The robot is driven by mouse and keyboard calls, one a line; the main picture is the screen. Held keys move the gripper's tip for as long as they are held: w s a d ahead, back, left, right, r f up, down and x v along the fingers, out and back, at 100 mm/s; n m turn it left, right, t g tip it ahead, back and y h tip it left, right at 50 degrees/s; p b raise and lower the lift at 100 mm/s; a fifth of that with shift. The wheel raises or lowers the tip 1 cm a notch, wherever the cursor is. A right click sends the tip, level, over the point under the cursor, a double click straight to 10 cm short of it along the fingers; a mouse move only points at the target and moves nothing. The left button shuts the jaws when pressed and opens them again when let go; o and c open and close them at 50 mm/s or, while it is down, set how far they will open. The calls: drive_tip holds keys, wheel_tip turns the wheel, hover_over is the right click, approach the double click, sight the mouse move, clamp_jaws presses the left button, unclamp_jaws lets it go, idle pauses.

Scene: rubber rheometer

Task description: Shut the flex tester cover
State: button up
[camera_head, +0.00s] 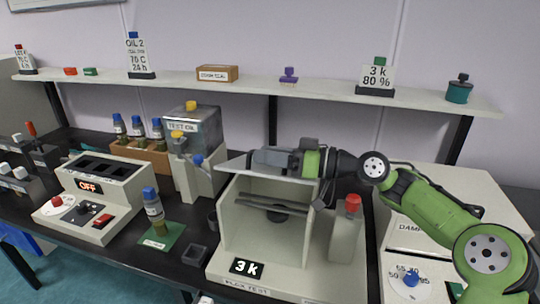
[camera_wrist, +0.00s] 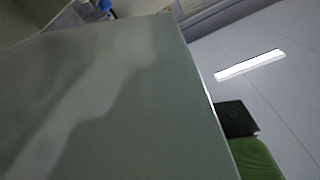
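The flex tester (camera_head: 228,225) is a pale box with an open front; a bar and a dark round part show inside. A "3 k" display (camera_head: 246,267) and a "FLEX TEST" label are at its lower front. Its cover seems to be the pale grey panel (camera_head: 234,165) raised at the top, roughly level, with the front opening uncovered. My gripper (camera_head: 256,161) lies at this panel, pointing left and partly overlapping it; contact is unclear. A large smooth grey-green panel (camera_wrist: 110,100), likely the cover, fills most of the wrist view. The fingertips are not clear there.
A red-topped post (camera_head: 346,228) stands at the tester's right side. The oil test tank (camera_head: 195,140) is close on the left, with a bottle on a green mat (camera_head: 165,238) nearer. A damping unit (camera_head: 410,232) is on the right. A shelf (camera_head: 330,96) runs behind.

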wheel_tip(320, 180, up, 10)
drive_tip(key=p, duration=0.4)
